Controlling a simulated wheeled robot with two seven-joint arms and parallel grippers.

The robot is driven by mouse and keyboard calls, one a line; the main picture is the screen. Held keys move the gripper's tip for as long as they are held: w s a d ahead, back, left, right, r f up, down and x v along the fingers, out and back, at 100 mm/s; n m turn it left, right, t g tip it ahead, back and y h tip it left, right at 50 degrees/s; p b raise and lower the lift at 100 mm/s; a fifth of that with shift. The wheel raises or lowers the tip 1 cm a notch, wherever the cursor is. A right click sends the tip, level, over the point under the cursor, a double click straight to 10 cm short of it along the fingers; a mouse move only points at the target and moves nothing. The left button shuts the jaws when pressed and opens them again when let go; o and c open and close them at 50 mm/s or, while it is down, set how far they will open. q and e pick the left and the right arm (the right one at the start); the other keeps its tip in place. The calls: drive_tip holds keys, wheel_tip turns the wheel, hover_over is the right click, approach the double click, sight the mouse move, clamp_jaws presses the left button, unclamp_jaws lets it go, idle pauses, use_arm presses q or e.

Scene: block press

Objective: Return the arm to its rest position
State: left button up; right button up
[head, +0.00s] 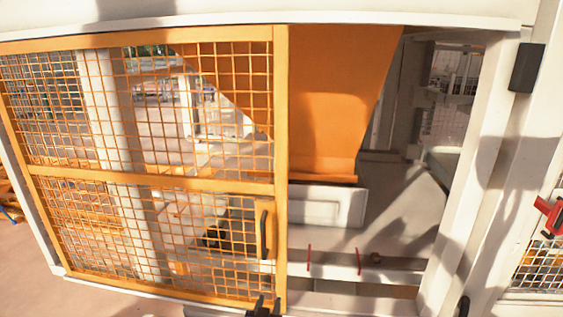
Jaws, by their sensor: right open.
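My right gripper (268,301) shows at the bottom edge, a little left of the middle, as dark fingers pointing up. It is open, and I see nothing between its fingers. Most of the gripper and its arm lie below the picture. It appears in front of the lower right corner of an orange mesh door (281,150), below the door's black handle (264,234). I cannot tell whether it touches the door frame. My left gripper is not in view.
The mesh door covers the left of a white-framed cell. The right side is open, showing an orange chute (335,100), a white block (327,206) below it and two thin red rods. A white post (478,170) with a black box (527,67) stands at right.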

drive_tip(key=s+d+f+g+y+b, duration=0.15)
drive_tip(key=s+d+f+g, duration=0.35)
drive_tip(key=f, duration=0.7)
drive_tip(key=s+d+f+g+y, duration=0.25)
drive_tip(key=s+d+f, duration=0.35)
drive_tip(key=f, duration=0.5)
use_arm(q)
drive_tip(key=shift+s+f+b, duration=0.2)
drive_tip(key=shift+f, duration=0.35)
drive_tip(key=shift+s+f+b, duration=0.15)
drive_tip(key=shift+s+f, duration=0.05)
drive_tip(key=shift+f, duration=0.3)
use_arm(e)
drive_tip(key=s+d+f+g+y, duration=0.1)
drive_tip(key=s+f+g, duration=0.2)
drive_tip(key=s, duration=0.7)
drive_tip(key=s+d+f+g+y, duration=0.1)
drive_tip(key=s+f+g, duration=0.3)
drive_tip(key=s, duration=0.6)
drive_tip(key=shift+s+m+y, duration=0.3)
drive_tip(key=shift+s+m, duration=0.1)
